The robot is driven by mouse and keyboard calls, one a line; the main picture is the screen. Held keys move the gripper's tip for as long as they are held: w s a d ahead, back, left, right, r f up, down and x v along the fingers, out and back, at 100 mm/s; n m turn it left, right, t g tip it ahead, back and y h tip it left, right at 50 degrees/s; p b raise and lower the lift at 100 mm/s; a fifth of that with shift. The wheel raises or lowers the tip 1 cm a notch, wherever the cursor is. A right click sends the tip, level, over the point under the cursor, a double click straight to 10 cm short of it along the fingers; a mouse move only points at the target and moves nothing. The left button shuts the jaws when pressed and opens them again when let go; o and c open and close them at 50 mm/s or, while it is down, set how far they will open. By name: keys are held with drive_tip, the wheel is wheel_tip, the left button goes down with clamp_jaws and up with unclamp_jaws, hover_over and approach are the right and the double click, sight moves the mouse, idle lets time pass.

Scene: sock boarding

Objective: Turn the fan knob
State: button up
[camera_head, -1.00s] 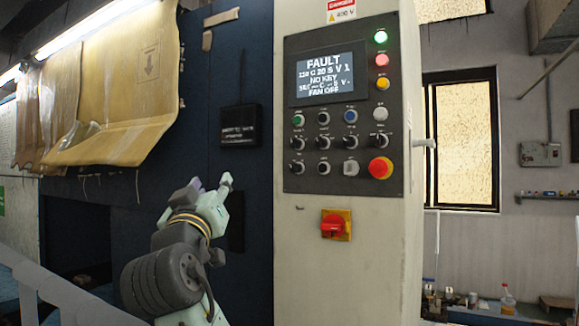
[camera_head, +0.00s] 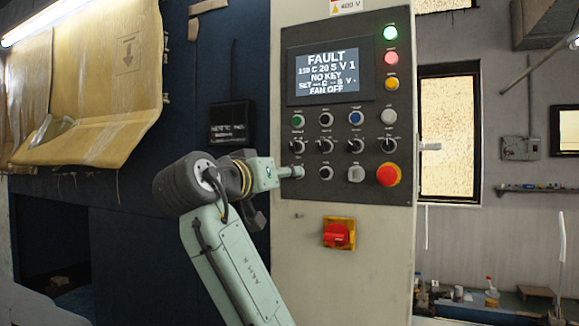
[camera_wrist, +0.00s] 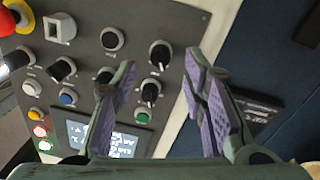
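The grey control panel (camera_head: 345,100) carries several black knobs in two rows below its buttons. I cannot read the labels, so I cannot tell which knob is the fan's. My gripper (camera_head: 290,172) is at the panel's lower left and covers the leftmost bottom-row knob in the head view. In the wrist view my gripper (camera_wrist: 160,95) is open, with purple-padded fingers apart. Between them show the leftmost bottom-row knob (camera_wrist: 159,55) and the leftmost upper-row knob (camera_wrist: 150,92). Nothing is held, and contact cannot be told. The screen (camera_head: 326,73) reads FAULT, NO KEY and FAN OFF.
A red emergency button (camera_head: 388,175) and a white square button (camera_head: 356,174) share the bottom row. A red switch on a yellow plate (camera_head: 339,234) is below the panel. A dark wall with a small black box (camera_head: 232,124) is to the left.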

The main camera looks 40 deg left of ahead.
drive_tip(key=w, duration=0.2)
drive_tip(key=w+p, duration=0.1)
drive_tip(key=shift+w+a, duration=0.35)
drive_tip(key=shift+w, duration=0.05)
drive_tip(key=shift+c, duration=0.5)
clamp_jaws()
